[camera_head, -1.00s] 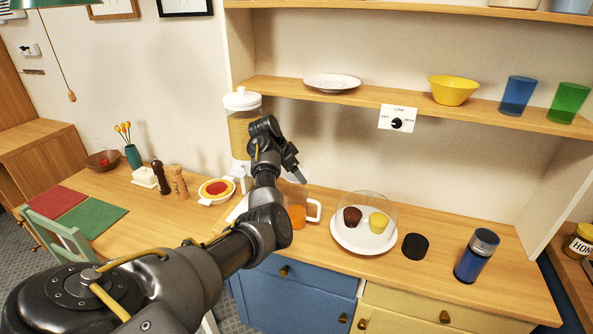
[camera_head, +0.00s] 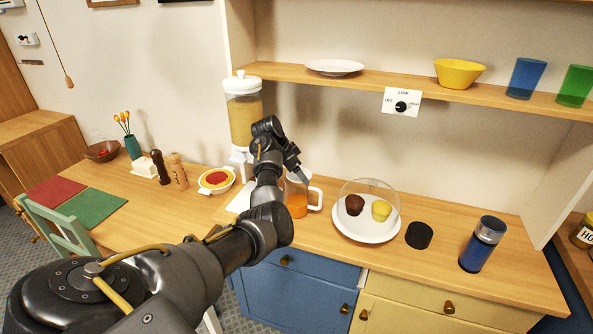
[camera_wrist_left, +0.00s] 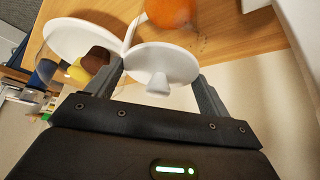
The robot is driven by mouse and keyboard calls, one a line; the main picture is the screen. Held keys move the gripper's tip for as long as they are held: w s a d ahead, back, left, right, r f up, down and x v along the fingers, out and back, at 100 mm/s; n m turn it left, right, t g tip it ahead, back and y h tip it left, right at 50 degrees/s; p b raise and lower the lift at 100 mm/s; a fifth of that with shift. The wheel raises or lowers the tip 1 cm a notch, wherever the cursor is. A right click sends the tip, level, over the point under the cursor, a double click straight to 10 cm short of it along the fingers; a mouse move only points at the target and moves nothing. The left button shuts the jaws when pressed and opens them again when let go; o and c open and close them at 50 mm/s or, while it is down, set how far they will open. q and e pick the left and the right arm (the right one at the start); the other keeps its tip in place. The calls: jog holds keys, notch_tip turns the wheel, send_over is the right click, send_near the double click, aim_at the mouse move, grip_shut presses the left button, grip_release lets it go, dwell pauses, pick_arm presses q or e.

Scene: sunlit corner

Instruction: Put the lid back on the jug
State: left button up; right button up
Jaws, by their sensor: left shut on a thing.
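The jug (camera_head: 297,209) stands on the counter in the head view, with orange contents and a white handle on its right. In the left wrist view the jug's orange part (camera_wrist_left: 170,12) shows at the top edge. My left gripper (camera_head: 298,178) is over the jug in the head view. It is shut on the white round lid (camera_wrist_left: 178,62), whose knob points toward the wrist camera between the fingers. The lid is at or just above the jug's top; I cannot tell whether they touch. My right gripper is not in view.
A white plate (camera_head: 350,229) with two cupcakes under a clear dome stands right of the jug. A black disc-shaped thing (camera_head: 419,235) and a blue flask (camera_head: 482,245) are further right. A tall dispenser (camera_head: 243,118) and a white dish (camera_head: 231,180) stand to the left.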

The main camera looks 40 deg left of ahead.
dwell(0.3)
pick_arm(q)
jog(key=shift+s+a+f+p, duration=0.15)
jog(key=shift+s+f+p, duration=0.05)
jog(key=shift+s+p, duration=0.2)
jog(key=shift+p, duration=0.35)
dwell(0.5)
jog(key=shift+w+f, duration=0.1)
jog(key=shift+f, duration=0.05)
dwell(1.0)
jog(key=shift+p, duration=0.55)
dwell(0.4)
jog(key=o, duration=1)
